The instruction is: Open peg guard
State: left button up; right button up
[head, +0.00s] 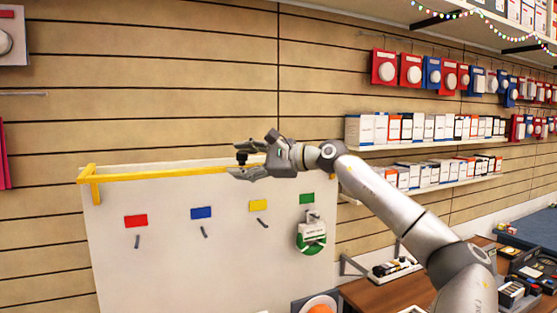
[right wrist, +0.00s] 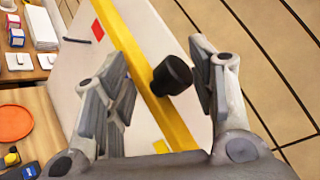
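The peg guard (head: 160,174) is a yellow bar along the top of a white board (head: 160,270), with a yellow bracket at its left end. A black knob (head: 242,156) sits on the bar. My right gripper (head: 237,159) is open, with the knob between its fingers. In the right wrist view the knob (right wrist: 172,75) stands on the yellow bar (right wrist: 137,60), nearer the right finger, and a gap to the left finger shows. Red (head: 136,221), blue (head: 201,212), yellow (head: 258,206) and green (head: 307,198) labels mark grey pegs. My left gripper is out of view.
A green and white package (head: 311,236) hangs below the green label. A wooden table (head: 385,293) with small items stands at lower right. Shelves of boxes (head: 425,128) and hanging packets (head: 410,70) line the wall to the right. Slatted wall lies behind the board.

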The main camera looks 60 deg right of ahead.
jog(key=shift+s, duration=0.2)
jog(key=shift+s+d+r, duration=0.15)
jog(key=shift+s+d, duration=0.05)
jog(key=shift+s, duration=0.25)
jog(key=v, duration=0.3)
jog(key=shift+s+r, duration=0.15)
jog(key=shift+r, duration=0.05)
jog(key=shift+s+d, duration=0.15)
jog(key=shift+s, duration=0.55)
jog(key=shift+v, duration=2.9)
jog(key=shift+s+f, duration=0.1)
